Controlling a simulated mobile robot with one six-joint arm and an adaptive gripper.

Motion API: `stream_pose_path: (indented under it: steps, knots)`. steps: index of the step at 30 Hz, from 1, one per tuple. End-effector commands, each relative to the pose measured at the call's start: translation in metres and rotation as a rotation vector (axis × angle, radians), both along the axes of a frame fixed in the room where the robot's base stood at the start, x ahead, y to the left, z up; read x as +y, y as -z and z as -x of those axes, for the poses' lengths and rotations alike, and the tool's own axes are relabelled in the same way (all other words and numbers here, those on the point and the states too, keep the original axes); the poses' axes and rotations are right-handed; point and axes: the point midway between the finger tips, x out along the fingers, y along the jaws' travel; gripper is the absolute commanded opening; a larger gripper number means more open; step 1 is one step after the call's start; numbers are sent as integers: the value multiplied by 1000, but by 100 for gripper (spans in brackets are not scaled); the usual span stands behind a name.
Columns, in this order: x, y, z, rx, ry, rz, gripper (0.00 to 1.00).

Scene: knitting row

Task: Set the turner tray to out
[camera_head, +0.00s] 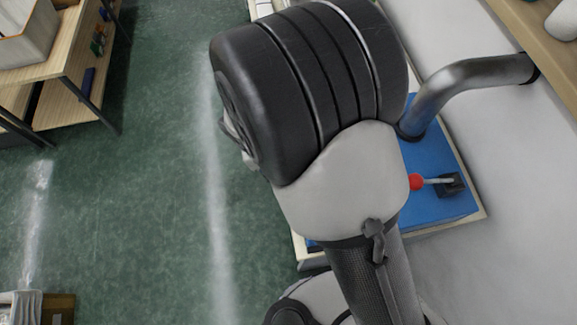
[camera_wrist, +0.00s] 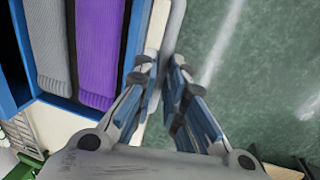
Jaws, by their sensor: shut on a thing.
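In the wrist view, my gripper (camera_wrist: 163,72) has its two blue-grey fingers closed around a pale grey bar (camera_wrist: 174,28). The bar runs along the outer side of a blue-framed tray (camera_wrist: 135,40), which appears to be the turner tray. Grey (camera_wrist: 47,40) and purple (camera_wrist: 97,50) ribbed knit pieces lie in its compartments. The fingertips hide part of the bar, so its attachment to the tray is not clear. In the head view my arm covers the middle, and my gripper is not visible there.
In the head view, a blue panel (camera_head: 440,206) carries a red-knobbed lever (camera_head: 416,181). A bent metal tube (camera_head: 470,78) stands above it. A wooden shelf unit (camera_head: 70,60) is at the upper left. Green floor (camera_head: 130,200) is open left of my arm.

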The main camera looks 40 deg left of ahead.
Motion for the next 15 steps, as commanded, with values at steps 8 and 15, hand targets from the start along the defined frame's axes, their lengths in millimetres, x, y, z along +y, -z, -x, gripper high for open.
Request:
stream_pose_path:
  steps: [8,15]
  knots:
    - [4,0,4,1,1,-2,0]
    - [5,0,5,1,0,-5,15]
